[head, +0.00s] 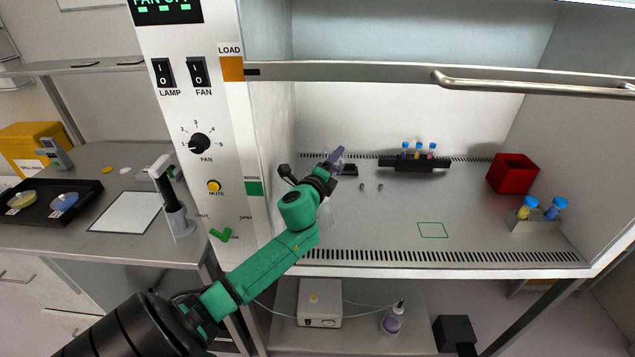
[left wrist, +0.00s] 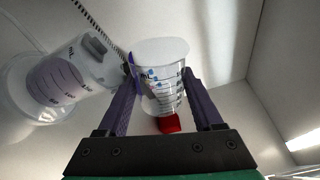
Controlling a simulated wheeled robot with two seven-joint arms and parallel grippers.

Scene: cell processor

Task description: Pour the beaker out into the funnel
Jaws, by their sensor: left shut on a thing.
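My left gripper (left wrist: 160,110) is shut on a clear beaker (left wrist: 158,90) with dark graduation marks, held between its two purple fingers. The beaker's pale round end faces the top of the left wrist view, and I cannot tell how much it holds. I cannot tell whether that end is the funnel. In the head view, my left gripper (head: 337,158) is inside the cabinet near its left wall, and the beaker is mostly hidden.
A black rack (head: 414,164) with several blue-capped tubes stands at the cabinet's back. A red box (head: 512,173) and a rack with two blue-capped tubes (head: 533,224) are at the right. A green outline (head: 432,230) marks clear floor. The raised sash (head: 400,74) crosses above.

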